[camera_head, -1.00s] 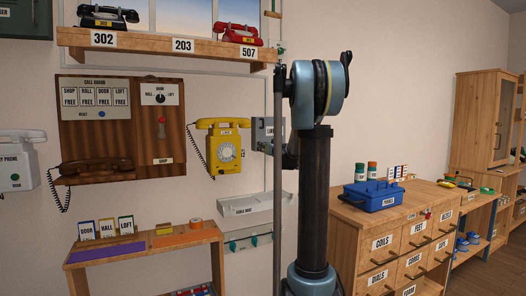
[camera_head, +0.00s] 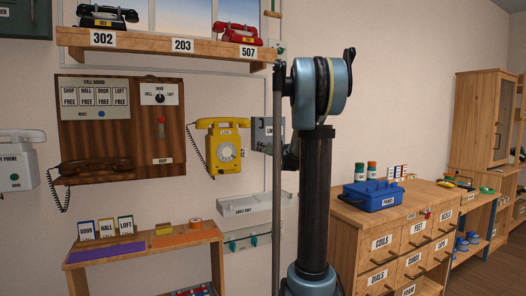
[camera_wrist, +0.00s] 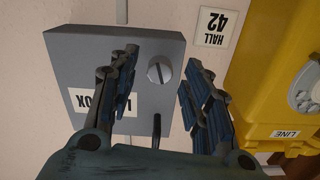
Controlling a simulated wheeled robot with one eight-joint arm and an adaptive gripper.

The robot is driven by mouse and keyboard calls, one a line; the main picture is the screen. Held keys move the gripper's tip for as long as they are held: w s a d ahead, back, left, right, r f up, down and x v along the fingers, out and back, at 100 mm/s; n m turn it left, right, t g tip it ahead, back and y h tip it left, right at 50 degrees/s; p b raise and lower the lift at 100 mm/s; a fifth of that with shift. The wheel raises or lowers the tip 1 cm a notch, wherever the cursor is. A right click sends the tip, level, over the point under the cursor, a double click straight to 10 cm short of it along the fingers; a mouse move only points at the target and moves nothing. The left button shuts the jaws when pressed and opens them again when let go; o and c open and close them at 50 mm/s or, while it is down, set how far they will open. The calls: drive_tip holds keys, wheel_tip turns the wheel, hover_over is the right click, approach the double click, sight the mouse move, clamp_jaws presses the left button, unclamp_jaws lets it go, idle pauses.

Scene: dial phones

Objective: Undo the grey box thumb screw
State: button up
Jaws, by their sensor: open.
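The grey box (camera_wrist: 95,62) is fixed to the wall and fills the left of the wrist view, with a label reading "BOX" partly hidden by my left finger. Its thumb screw (camera_wrist: 160,69) is a round, slotted silver head near the box's edge. My gripper (camera_wrist: 157,76) is open, with one finger over the box left of the screw and the other right of it. The screw shows between the fingertips, and I see no contact. In the head view the grey box (camera_head: 264,132) shows beside the yellow phone, partly behind my arm; my fingers are hidden there.
The yellow phone (camera_head: 219,145) hangs just left of the box in the head view; it also shows at the right of the wrist view (camera_wrist: 262,80). A "HALL 42" tag (camera_wrist: 215,27) is near the box. A cable tray (camera_head: 243,208) is below.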

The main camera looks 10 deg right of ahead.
drive_tip(key=v, duration=0.9)
drive_tip(key=shift+s, duration=0.3)
drive_tip(key=shift+d, duration=0.1)
